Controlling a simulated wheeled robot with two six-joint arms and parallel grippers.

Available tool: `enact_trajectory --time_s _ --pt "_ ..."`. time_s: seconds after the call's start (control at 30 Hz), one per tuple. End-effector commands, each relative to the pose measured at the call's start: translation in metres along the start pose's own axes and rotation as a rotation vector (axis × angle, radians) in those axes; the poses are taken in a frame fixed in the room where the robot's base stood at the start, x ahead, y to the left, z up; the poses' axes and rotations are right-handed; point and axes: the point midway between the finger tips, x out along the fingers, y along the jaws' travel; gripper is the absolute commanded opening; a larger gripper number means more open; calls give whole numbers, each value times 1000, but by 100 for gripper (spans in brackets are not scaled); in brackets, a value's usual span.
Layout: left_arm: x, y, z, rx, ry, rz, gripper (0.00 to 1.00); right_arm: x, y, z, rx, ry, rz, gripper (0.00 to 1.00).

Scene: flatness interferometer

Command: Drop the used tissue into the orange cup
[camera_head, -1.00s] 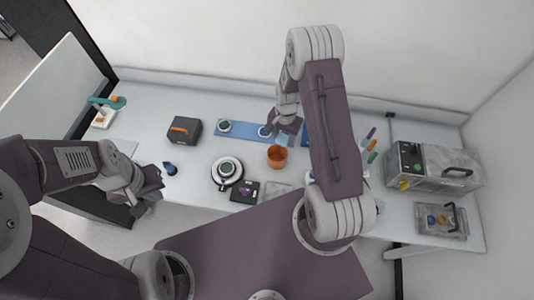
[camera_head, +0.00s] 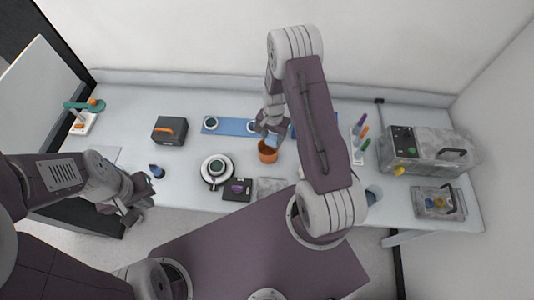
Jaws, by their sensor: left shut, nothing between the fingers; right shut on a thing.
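The orange cup (camera_head: 268,155) stands upright on the table near the middle. My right gripper (camera_head: 268,136) reaches down at the cup's far side, its fingers close over the rim; I cannot tell whether they touch it. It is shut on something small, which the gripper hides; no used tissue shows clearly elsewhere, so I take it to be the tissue. My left gripper (camera_head: 138,208) is shut and empty, low at the table's front left edge, far from the cup.
A blue strip (camera_head: 232,127) with round pieces lies behind the cup. A white round stand (camera_head: 217,170) and a black box (camera_head: 237,190) are left of it. A dark case (camera_head: 169,130) stands further left, a grey machine (camera_head: 430,151) at right.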

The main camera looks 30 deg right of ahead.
Motion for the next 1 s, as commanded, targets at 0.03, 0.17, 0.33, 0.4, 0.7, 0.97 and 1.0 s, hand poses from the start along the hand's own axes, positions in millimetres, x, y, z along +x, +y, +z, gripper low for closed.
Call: enact_trajectory --time_s 0.03,0.17,0.33,0.4,0.7,0.97,1.0 --pt "0 0 0 0 0 0 0 -1 0 0 0 0 0 2" --pt "-1 0 0 0 0 0 0 -1 0 0 0 0 0 69" --pt "0 0 0 0 0 0 0 -1 0 0 0 0 0 69" --pt "0 0 0 0 0 0 0 -1 0 0 0 0 0 69" --pt "18 0 2 0 0 0 0 -44 -1 -1 0 6 -5 69" --pt "27 0 3 0 0 0 0 -87 0 0 0 2 -2 69" --pt "27 0 3 0 0 0 0 -89 0 0 0 2 -1 69"
